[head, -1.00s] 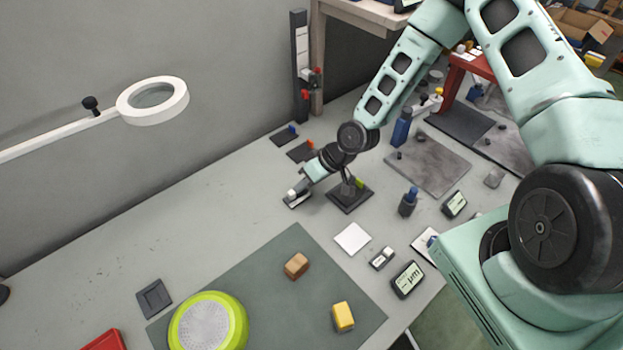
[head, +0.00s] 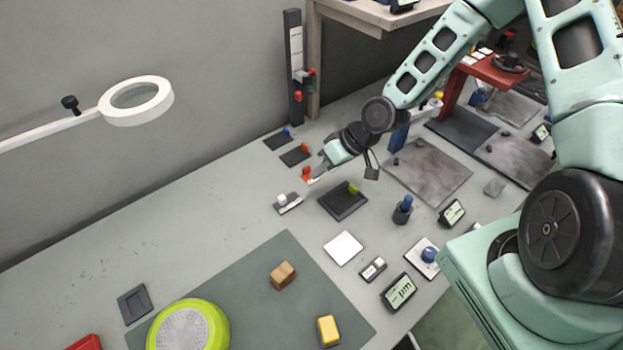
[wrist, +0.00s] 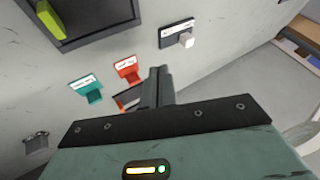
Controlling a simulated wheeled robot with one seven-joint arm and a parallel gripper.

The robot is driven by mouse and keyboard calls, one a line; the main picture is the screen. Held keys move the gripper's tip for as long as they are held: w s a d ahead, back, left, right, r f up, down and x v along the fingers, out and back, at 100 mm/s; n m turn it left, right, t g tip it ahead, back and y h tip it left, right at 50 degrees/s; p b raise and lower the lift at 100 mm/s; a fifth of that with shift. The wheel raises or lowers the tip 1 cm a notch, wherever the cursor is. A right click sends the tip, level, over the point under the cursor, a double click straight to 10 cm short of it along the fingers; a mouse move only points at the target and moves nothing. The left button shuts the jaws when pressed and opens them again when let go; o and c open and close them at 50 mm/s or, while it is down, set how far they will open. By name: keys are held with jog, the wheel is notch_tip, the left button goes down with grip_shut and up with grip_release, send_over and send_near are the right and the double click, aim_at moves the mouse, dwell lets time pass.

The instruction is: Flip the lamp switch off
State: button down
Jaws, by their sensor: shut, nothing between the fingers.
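A small dark plate with a white label and a white toggle (head: 282,200) lies on the bench; I take it as the lamp switch, though its label is too small to read. It also shows in the wrist view as a dark plate with a white toggle (wrist: 186,40). The ring lamp (head: 136,101) is on a white arm at the left; I cannot tell whether it is lit. My gripper (head: 316,176) is shut and empty, behind and right of the switch, apart from it. In the wrist view its closed fingertips (wrist: 161,75) are beside a red labelled tab (wrist: 127,69).
A dark plate with a yellow-green lever (head: 342,201) lies right of the switch. Plates with a blue lever (head: 279,138) and an orange lever (head: 295,154) lie behind. A teal labelled tab (wrist: 88,88) is near my fingers. The bench front-left of the switch is clear.

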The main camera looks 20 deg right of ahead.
jog(key=shift+v, duration=2.1)
jog(key=s+a+r+n+g+h, duration=0.1)
jog(key=s+a+r+h, duration=0.2)
jog(key=s+r, duration=0.6)
jog(key=s+a+r+n+g+h, duration=0.1)
jog(key=s+a+r+h, duration=0.2)
jog(key=s+r, duration=0.7)
jog(key=s+a, duration=0.2)
jog(key=s, duration=0.2)
jog(key=shift+s+a+r+n+g, duration=0.25)
jog(key=shift+s+a+n+g, duration=0.05)
jog(key=shift+s+a+n, duration=0.1)
